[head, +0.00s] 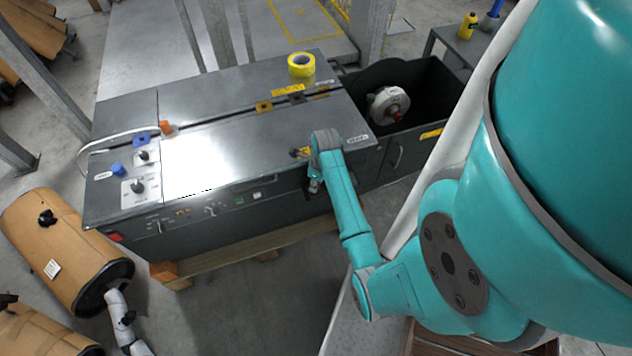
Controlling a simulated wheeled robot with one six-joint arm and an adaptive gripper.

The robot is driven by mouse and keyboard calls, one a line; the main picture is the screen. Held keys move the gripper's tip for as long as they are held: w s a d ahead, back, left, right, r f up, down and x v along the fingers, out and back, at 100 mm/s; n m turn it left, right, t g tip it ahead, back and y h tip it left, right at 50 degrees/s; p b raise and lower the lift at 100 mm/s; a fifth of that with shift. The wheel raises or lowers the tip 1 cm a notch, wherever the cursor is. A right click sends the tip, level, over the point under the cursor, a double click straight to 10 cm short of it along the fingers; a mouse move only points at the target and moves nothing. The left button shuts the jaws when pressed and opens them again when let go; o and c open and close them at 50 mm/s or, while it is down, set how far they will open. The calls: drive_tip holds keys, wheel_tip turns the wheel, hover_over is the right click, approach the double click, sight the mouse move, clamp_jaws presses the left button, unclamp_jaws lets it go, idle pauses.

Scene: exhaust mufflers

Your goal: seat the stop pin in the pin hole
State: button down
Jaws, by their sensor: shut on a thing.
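My gripper (315,186) is small in the head view, at the front edge of the grey machine (225,150), below its top right part. It points down and is shut on the stop pin. The pin itself is too small and too covered by the gripper and wrist to make out. A small yellow and dark marked spot (299,153) lies on the machine top just left of my wrist. I cannot tell whether the pin hole is there. Whether the pin touches the machine is also not clear.
A yellow tape roll (301,65) stands on the machine's back part. An open bay with a round metal part (388,104) is at right. Knobs (138,186) sit at left. The machine's middle top is clear.

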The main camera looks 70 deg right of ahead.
drive_tip(key=shift+f, duration=0.15)
drive_tip(key=c, duration=0.8)
unclamp_jaws()
drive_tip(key=r, duration=0.4)
drive_tip(key=s+r, duration=0.1)
drive_tip(key=r, duration=0.7)
drive_tip(key=shift+s, duration=0.25)
drive_tip(key=shift+a, duration=0.1)
